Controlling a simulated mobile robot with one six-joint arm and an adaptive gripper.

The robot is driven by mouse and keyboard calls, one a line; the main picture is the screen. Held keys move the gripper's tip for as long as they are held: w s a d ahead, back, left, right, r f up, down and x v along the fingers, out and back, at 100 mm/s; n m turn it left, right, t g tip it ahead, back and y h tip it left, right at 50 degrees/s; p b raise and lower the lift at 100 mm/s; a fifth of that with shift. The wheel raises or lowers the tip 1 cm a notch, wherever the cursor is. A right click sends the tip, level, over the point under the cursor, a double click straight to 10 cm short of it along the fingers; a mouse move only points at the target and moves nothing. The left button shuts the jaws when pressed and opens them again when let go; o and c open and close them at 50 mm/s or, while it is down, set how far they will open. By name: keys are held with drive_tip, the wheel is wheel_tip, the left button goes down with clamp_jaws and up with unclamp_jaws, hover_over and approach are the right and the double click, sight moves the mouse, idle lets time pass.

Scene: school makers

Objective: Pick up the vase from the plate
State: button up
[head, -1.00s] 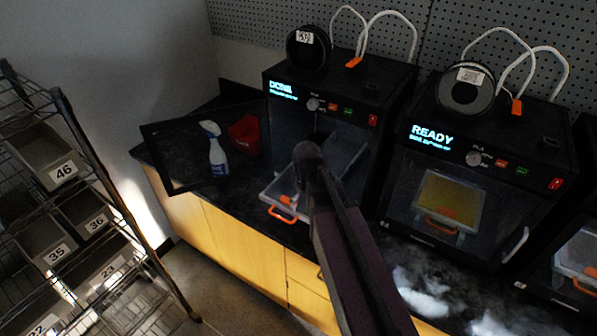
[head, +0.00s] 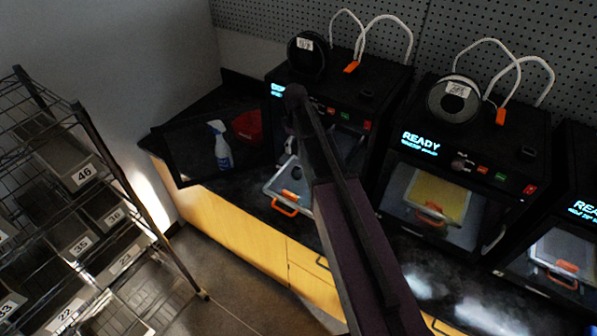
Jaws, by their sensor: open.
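A clear plate (head: 272,187) with an orange handle (head: 285,208) sticks out of the open front of the left 3D printer (head: 363,97). A small orange shape (head: 291,196) shows on the plate near its handle. It is too small and dark for me to tell whether it is the vase, and no vase shows clearly. My arm crosses in front of this printer and hides part of its opening and of the plate. My gripper is not visible.
The left printer's door (head: 194,148) is swung open to the left, with a spray bottle (head: 221,146) and a red bin (head: 247,127) behind it. A printer marked READY (head: 405,167) stands to the right. A wire rack (head: 125,181) with numbered bins is at left.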

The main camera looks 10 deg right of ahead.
sight(297, 168)
drive_tip(key=shift+f, duration=0.15)
wheel_tip(297, 168, down, 8)
drive_tip(key=b, duration=0.8)
drive_tip(key=shift+f+b, duration=0.2)
drive_tip(key=shift+b, duration=0.15)
drive_tip(key=shift+f, duration=0.15)
drive_tip(key=f+b, duration=0.5)
drive_tip(key=shift+s+d, duration=0.1)
drive_tip(key=shift+d, duration=0.15)
idle(0.3)
drive_tip(key=shift+r, duration=0.1)
idle(0.5)
drive_tip(key=c, duration=0.8)
